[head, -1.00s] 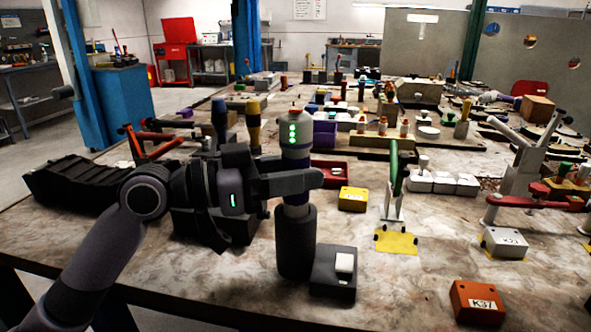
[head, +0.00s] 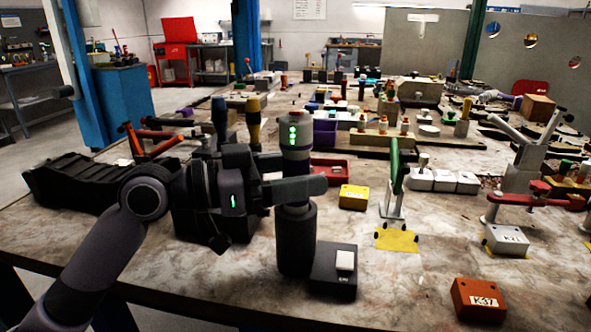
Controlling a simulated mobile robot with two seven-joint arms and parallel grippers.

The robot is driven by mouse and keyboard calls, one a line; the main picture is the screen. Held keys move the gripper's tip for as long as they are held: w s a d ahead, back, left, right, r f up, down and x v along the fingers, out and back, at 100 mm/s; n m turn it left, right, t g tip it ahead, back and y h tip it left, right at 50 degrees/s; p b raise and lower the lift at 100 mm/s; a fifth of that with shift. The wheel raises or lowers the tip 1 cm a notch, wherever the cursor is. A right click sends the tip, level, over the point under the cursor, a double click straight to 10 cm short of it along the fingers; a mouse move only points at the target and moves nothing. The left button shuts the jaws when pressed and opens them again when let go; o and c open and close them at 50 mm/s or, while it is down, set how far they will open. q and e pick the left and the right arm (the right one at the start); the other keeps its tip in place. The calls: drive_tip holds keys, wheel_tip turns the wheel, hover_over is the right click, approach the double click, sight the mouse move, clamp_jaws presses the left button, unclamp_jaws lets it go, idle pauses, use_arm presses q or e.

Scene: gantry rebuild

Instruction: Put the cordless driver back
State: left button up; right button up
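The cordless driver (head: 295,135) looks like an upright grey cylinder with a pale band and green lights near its top. My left gripper (head: 300,182) comes in from the left, with one finger across the driver's front and the other mostly hidden behind it. It looks shut on the driver's body. Directly below is a dark upright cylindrical holder (head: 297,245). The driver stands in line with it, its lower end at or inside the holder's mouth; the fingers hide how deep. My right gripper is not in view.
A black box with a white button (head: 345,261) stands against the holder's right side. An orange K37 block (head: 478,301) is front right. Bare tabletop lies between.

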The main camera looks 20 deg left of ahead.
use_arm(q)
drive_tip(key=b+v, duration=0.2)
drive_tip(key=v, duration=0.5)
drive_tip(key=shift+r, duration=0.1)
idle(0.6)
drive_tip(key=shift+s, duration=0.1)
